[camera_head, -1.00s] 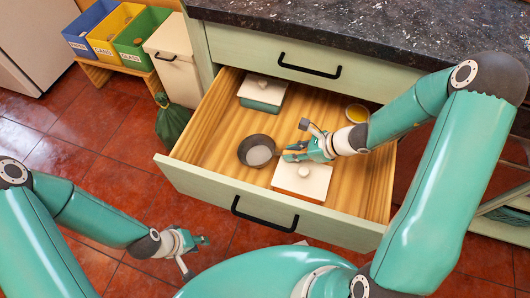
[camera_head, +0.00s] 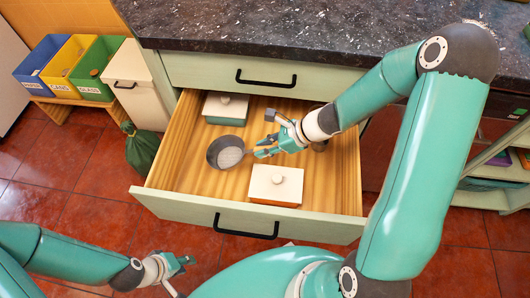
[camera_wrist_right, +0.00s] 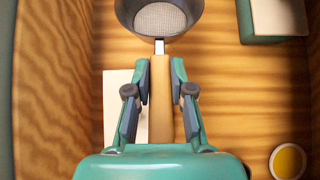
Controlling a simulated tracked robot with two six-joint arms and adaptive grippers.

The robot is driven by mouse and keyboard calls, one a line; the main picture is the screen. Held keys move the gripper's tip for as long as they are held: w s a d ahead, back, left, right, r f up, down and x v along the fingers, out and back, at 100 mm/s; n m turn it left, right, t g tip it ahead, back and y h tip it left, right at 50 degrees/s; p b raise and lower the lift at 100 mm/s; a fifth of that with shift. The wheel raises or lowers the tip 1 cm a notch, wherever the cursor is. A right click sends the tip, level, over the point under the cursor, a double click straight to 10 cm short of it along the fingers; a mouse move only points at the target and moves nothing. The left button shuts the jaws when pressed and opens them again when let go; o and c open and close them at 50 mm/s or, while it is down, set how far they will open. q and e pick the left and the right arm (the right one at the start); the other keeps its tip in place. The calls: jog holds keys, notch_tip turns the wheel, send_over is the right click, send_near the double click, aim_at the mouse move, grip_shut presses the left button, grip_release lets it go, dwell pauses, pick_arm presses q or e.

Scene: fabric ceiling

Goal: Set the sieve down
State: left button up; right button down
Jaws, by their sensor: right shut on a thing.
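The sieve (camera_head: 228,152) has a dark round bowl with a pale mesh bottom. It is over the left part of the open drawer, between two lidded boxes. My right gripper (camera_head: 265,147) is shut on its handle. In the right wrist view the sieve bowl (camera_wrist_right: 160,18) is at the top edge, partly cut off, and the wooden handle (camera_wrist_right: 162,100) lies between the fingers. I cannot tell whether the bowl touches the drawer floor. My left gripper (camera_head: 180,272) is open and empty, outside the drawer at the lower left.
The drawer (camera_head: 335,190) holds a white-lidded box (camera_head: 276,185) at the front and a green, white-lidded box (camera_head: 226,108) at the back. A small yellow-filled bowl (camera_wrist_right: 288,161) is in the right wrist view. The dark countertop (camera_head: 270,35) overhangs behind. Sorting bins (camera_head: 70,65) stand left.

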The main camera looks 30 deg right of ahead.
notch_tip(320, 180, up, 9)
jog(key=p, duration=0.3)
jog(key=shift+w+f, duration=0.2)
jog(key=shift+w, duration=0.05)
jog(key=w+d+f+n+g+y+b, duration=0.1)
jog(key=f+b, duration=0.4)
jog(key=f, duration=0.1)
jog(key=w+d+f+n+y+b, duration=0.1)
jog(key=f+n+b, duration=0.1)
jog(key=f+b, duration=0.3)
jog(key=w+f+n+g+y+b, duration=0.1)
jog(key=f+y+b, duration=0.1)
jog(key=f+b, duration=0.3)
jog(key=shift+w+d+f+n+g, duration=0.1)
jog(key=shift+d+f+n+g, duration=0.1)
jog(key=shift+f, duration=0.65)
jog(key=shift+w+d+f+n+g, duration=0.1)
jog(key=shift+d+f, duration=0.1)
jog(key=shift+f, duration=0.6)
jog(key=shift+f+b, duration=0.4)
jog(key=shift+f, duration=0.25)
jog(key=c, duration=0.9)
grip_release()
jog(key=shift+r, duration=0.1)
jog(key=shift+c, duration=0.2)
jog(key=shift+s, duration=0.1)
